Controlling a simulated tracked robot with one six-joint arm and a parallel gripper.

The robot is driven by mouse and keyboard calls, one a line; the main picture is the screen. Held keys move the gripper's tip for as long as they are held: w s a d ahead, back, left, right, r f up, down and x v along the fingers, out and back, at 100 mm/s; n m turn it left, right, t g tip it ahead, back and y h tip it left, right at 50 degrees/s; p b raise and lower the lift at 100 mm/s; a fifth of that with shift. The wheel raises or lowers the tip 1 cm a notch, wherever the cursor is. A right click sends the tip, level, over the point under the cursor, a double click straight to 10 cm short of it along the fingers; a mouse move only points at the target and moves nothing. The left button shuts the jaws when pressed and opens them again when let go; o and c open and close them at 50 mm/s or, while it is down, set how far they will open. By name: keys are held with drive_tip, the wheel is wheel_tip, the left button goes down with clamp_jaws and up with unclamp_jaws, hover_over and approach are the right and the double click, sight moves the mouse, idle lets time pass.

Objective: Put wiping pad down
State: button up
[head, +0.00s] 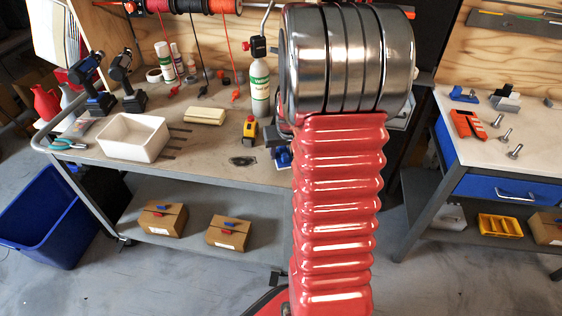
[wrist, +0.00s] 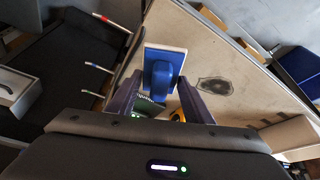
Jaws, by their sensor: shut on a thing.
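The wiping pad (wrist: 165,59) is blue with a pale edge and a raised blue grip. In the wrist view my gripper (wrist: 162,97) is shut on it, with one dark finger on each side of the grip. In the head view a blue part of the pad (head: 283,157) shows just left of my red arm, over the front of the workbench (head: 190,150). My arm hides most of my gripper there. I cannot tell whether the pad touches the bench top or is held above it.
A dark stain (head: 242,161) lies on the bench left of the pad. A yellow-and-red tool (head: 249,128), a bottle (head: 259,88), a cream block (head: 204,116) and a white bin (head: 133,136) stand nearby. Another bench (head: 520,150) stands right.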

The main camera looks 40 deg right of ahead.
sight(283, 160)
drive_tip(key=shift+f, duration=1.9)
drive_tip(key=shift+f, duration=0.25)
drive_tip(key=o, duration=0.9)
drive_tip(key=shift+s+f, duration=0.1)
drive_tip(key=shift+s, duration=0.05)
drive_tip(key=shift+o, duration=0.6)
drive_tip(key=shift+a, duration=0.1)
drive_tip(key=shift+a+f, duration=0.1)
drive_tip(key=shift+a+r, duration=0.1)
drive_tip(key=shift+r, duration=0.65)
drive_tip(key=v, duration=1.1)
drive_tip(key=shift+r, duration=0.2)
